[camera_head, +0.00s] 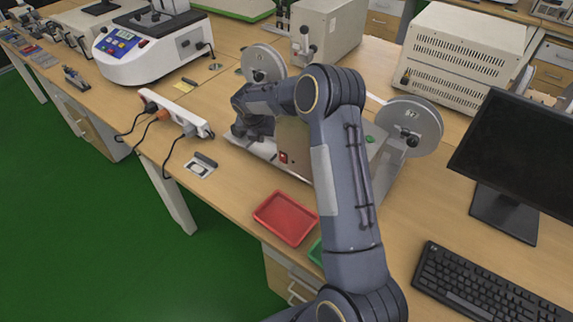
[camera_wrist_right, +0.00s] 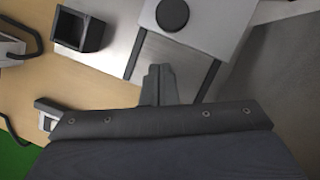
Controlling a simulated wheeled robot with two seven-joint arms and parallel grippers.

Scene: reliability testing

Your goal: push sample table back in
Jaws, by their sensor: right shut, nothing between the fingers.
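The tester that seems to hold the sample table is the machine (camera_head: 295,145) with large grey discs on both sides, mostly hidden behind my right arm. In the right wrist view, a pale metal plate (camera_wrist_right: 208,28) with a round black pad (camera_wrist_right: 172,14) appears to be the sample table. Dark rails or gaps run from its near edge over a silver base (camera_wrist_right: 172,65). My right gripper (camera_head: 243,132) is at the machine's left end. Its fingers (camera_wrist_right: 160,72) are shut and empty, just short of the plate's near edge; contact cannot be told. My left gripper is out of view.
A black square holder (camera_wrist_right: 80,30) stands left of the plate. A white power strip (camera_head: 178,112) with cables lies left of the machine. A red tray (camera_head: 286,218) and a partly hidden green tray lie in front. A monitor (camera_head: 520,150) and keyboard (camera_head: 480,290) are at right.

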